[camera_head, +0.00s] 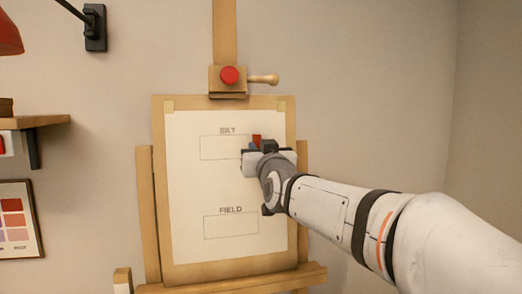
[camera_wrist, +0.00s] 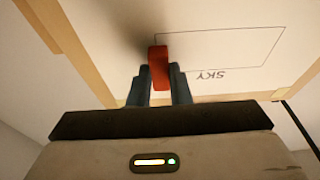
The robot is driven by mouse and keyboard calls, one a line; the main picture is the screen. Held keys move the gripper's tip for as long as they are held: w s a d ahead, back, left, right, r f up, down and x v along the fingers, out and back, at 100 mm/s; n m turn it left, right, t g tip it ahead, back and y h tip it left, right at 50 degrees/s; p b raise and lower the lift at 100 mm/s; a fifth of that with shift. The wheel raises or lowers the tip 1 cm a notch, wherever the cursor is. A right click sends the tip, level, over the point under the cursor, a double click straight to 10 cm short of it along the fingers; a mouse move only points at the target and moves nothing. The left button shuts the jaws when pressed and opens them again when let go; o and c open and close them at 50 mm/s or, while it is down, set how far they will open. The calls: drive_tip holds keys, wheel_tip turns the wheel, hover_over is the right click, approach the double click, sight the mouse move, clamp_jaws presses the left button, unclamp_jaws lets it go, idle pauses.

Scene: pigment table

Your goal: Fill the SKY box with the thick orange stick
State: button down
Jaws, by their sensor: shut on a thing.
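The SKY box (camera_head: 222,148) is an empty outlined rectangle high on the white sheet (camera_head: 185,190), with its right end hidden behind my gripper. It shows upside down in the wrist view (camera_wrist: 230,50). My gripper (camera_head: 254,147) is shut on an orange-red stick (camera_wrist: 159,68), held between two dark blue-grey fingers. A bit of the stick (camera_head: 257,139) shows above the gripper in the head view. In the wrist view the stick's end is at the box's left side, the right end as the head view has it. I cannot tell whether it touches the sheet.
The FIELD box (camera_head: 231,227) below is also empty. A shelf (camera_head: 35,122) and a color chart (camera_head: 17,220) are at the left. The wall at the right is bare.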

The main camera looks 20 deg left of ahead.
sight(201, 146)
drive_tip(key=shift+w+a, duration=0.3)
drive_tip(key=shift+w, duration=0.15)
drive_tip(key=shift+s+a+p, duration=0.55)
drive_tip(key=shift+a+p, duration=0.05)
drive_tip(key=shift+a, duration=0.2)
drive_tip(key=shift+s+a, duration=0.25)
drive_tip(key=shift+a, duration=0.05)
drive_tip(key=shift+s+a+p, duration=0.4)
drive_tip(key=shift+a+p, duration=0.2)
drive_tip(key=shift+a, duration=0.15)
drive_tip(key=shift+s+a+p, duration=0.35)
drive_tip(key=shift+a+p, duration=0.3)
drive_tip(key=shift+a, duration=0.05)
drive_tip(key=shift+s+a+p, duration=0.4)
drive_tip(key=shift+a+p, duration=0.2)
drive_tip(key=shift+a, duration=0.15)
drive_tip(key=shift+s+a+p, duration=0.5)
drive_tip(key=shift+a, duration=0.3)
drive_tip(key=shift+s+a+p, duration=0.45)
drive_tip(key=shift+s+a, duration=0.05)
drive_tip(key=shift+a, duration=0.25)
drive_tip(key=shift+s+a+p, duration=0.5)
drive_tip(key=shift+a, duration=0.3)
drive_tip(key=shift+s+a+f, duration=0.1)
drive_tip(key=shift+s+a, duration=0.05)
